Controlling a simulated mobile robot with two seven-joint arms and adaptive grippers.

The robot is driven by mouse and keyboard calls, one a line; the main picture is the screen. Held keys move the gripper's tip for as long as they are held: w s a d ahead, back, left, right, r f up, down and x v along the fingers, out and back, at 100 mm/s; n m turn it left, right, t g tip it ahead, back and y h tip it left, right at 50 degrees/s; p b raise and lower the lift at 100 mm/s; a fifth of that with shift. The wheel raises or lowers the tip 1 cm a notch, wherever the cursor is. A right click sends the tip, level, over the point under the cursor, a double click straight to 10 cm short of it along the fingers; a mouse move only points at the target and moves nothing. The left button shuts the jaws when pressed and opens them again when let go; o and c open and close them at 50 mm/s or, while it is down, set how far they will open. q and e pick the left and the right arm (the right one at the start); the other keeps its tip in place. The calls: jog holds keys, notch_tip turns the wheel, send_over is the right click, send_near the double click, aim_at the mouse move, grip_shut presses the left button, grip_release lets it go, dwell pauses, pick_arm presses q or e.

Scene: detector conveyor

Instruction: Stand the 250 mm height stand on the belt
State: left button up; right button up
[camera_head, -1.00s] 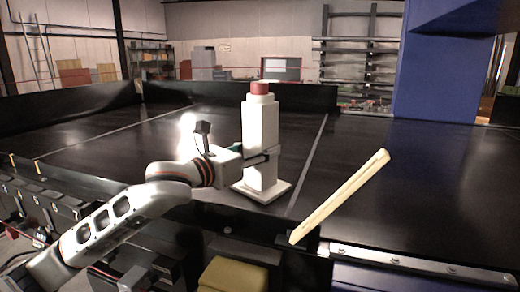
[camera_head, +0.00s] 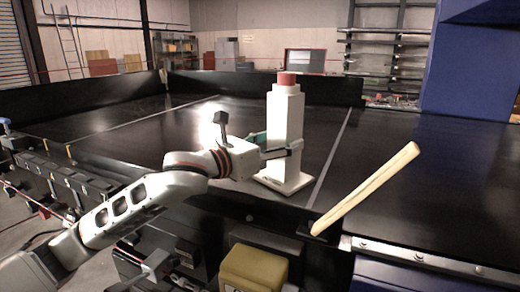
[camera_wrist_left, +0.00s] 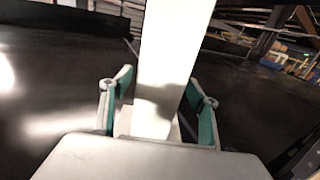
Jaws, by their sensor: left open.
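The height stand (camera_head: 284,128) is a tall white column with a red top and a flat square white base. It stands upright on the black belt (camera_head: 230,125), near its front edge. My left gripper (camera_head: 278,147) is at the column's left side, around mid-height. In the left wrist view the white column (camera_wrist_left: 168,60) rises between the two green-padded fingers (camera_wrist_left: 158,100), which are open with a gap on each side. The column hides part of the far finger in the head view. My right gripper is not in view.
A pale wooden bar (camera_head: 366,190) slants up at the belt's front edge, right of the stand. A yellow block (camera_head: 254,268) sits below the front edge. A blue post (camera_head: 470,75) rises at right. Dark side walls border the belt, which is otherwise clear.

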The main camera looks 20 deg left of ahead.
pick_arm(q)
jog(key=b+v, duration=0.1)
jog(key=v, duration=0.9)
jog(key=shift+s+b, duration=0.2)
jog(key=shift+b, duration=0.1)
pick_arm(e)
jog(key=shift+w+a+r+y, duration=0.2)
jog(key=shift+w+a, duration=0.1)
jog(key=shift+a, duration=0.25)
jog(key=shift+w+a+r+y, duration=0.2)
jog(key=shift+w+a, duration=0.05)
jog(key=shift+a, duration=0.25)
pick_arm(q)
jog(key=shift+a, duration=0.1)
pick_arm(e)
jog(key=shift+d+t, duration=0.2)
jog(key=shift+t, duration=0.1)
